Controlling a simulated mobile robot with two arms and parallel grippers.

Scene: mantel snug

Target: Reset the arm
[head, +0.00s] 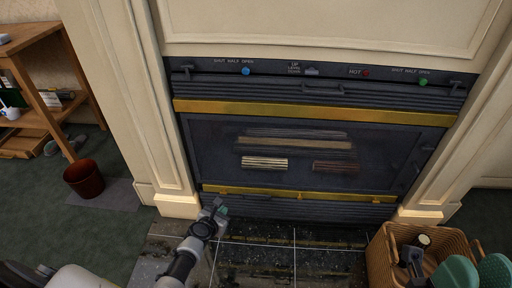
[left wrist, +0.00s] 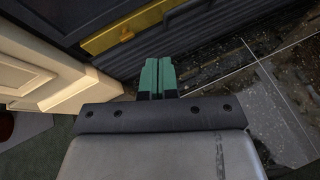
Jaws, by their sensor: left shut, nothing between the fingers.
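My left arm reaches in from the bottom of the head view. Its gripper (head: 220,208) is low in front of the fireplace's left side, above the dark hearth tiles. In the left wrist view the gripper's two green fingers (left wrist: 158,76) are together, with nothing between them. I cannot tell from these frames whether the gripper touches the fireplace.
The fireplace front (head: 300,155) has a brass bar, vents and control knobs. A red-brown pot (head: 85,180) and wooden shelves (head: 45,110) are at left.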

